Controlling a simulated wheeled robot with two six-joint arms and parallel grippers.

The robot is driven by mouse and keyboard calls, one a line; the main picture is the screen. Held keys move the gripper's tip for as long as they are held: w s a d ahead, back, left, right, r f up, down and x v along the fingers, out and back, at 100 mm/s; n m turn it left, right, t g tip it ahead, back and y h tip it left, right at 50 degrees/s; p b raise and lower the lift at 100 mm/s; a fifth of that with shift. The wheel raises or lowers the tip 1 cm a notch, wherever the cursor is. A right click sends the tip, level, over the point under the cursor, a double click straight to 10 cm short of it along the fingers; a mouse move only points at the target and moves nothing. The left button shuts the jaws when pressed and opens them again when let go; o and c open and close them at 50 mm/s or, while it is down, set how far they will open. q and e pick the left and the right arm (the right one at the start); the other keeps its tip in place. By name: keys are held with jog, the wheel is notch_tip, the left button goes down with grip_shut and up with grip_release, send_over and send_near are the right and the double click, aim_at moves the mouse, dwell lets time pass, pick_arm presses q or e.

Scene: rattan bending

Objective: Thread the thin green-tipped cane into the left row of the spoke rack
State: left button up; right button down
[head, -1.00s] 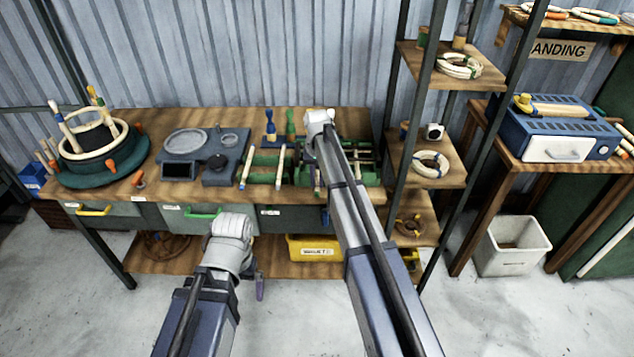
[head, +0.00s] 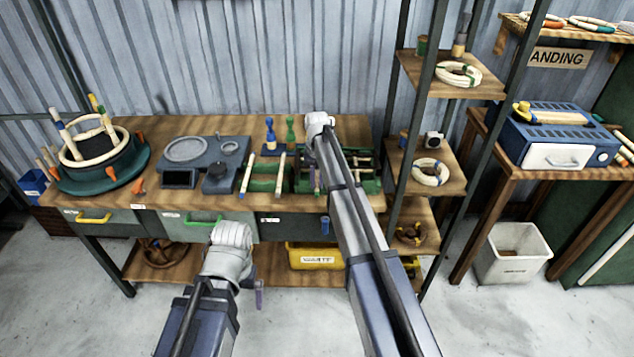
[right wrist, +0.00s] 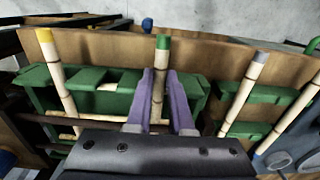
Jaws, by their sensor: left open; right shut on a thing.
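The thin green-tipped cane (right wrist: 162,50) stands between the purple fingers of my right gripper (right wrist: 160,112) in the right wrist view. The fingers are shut on its shaft, with the green tip beyond them. A green slotted holder (right wrist: 110,82) is behind the cane; I cannot tell whether they touch. In the head view my right arm largely hides this gripper (head: 317,180). My left gripper (head: 259,294) is open, low in front of the bench, its fingers mostly hidden. I cannot tell for certain which fixture is the spoke rack; a round green stand (head: 128,170) holds upright canes at the bench's left.
A yellow-tipped cane (right wrist: 58,82) and a grey-tipped cane (right wrist: 245,88) lie on either side of the held one. A grey device (head: 188,165) sits mid-bench. A shelf post (head: 402,130) rises right of my right arm. The floor in front is clear.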

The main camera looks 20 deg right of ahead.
jog(key=shift+f, duration=0.25)
dwell(0.3)
jog(key=c, duration=0.7)
grip_release()
jog(key=shift+r, duration=0.15)
notch_tip(320, 180, up, 8)
jog(key=p, duration=0.7)
jog(key=shift+f, duration=0.2)
